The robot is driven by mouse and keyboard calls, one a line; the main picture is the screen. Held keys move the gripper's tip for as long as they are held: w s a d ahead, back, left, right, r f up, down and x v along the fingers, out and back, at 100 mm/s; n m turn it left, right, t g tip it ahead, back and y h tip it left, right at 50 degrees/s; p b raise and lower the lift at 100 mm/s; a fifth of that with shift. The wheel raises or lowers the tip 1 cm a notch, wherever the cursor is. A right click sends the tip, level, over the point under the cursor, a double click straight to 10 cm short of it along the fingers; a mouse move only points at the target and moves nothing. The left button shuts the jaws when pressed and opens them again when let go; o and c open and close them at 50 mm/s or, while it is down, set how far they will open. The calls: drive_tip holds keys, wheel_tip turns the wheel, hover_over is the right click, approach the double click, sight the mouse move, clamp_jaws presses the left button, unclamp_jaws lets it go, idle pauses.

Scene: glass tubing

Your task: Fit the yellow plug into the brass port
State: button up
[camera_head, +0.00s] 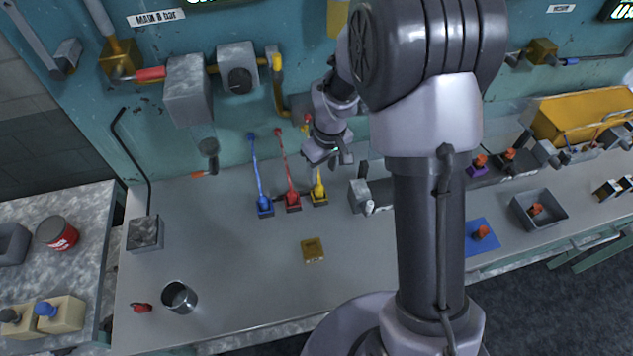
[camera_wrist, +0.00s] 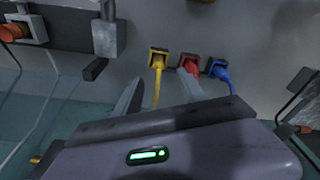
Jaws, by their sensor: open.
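The yellow plug (camera_head: 318,196) sits upright in a small holder on the bench, right of the red and blue plugs. In the wrist view the yellow plug (camera_wrist: 158,62) shows past the fingertips, its yellow cable running back between the fingers. My gripper (camera_head: 330,161) is open and empty, just above and behind the yellow plug; its fingers (camera_wrist: 159,79) show either side of the cable. A square brass block (camera_head: 312,250), seemingly the brass port, lies on the bench nearer the front.
The red plug (camera_head: 292,202) and blue plug (camera_head: 265,207) stand close beside the yellow one, with cables rising behind. A grey clamp-like fixture (camera_head: 360,194) stands to the right. A metal cup (camera_head: 179,297) is at front left. The bench around the brass block is clear.

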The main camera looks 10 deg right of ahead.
sight(320, 184)
drive_tip(key=f, duration=0.5)
drive_tip(key=shift+w+b, duration=0.35)
drive_tip(key=shift+b, duration=0.05)
drive_tip(key=f, duration=0.2)
drive_tip(key=w+f+b, duration=0.1)
drive_tip(key=f, duration=0.2)
drive_tip(key=shift+w+a+f, duration=0.1)
drive_tip(key=shift+w+a, duration=0.05)
drive_tip(key=shift+w, duration=0.05)
clamp_jaws()
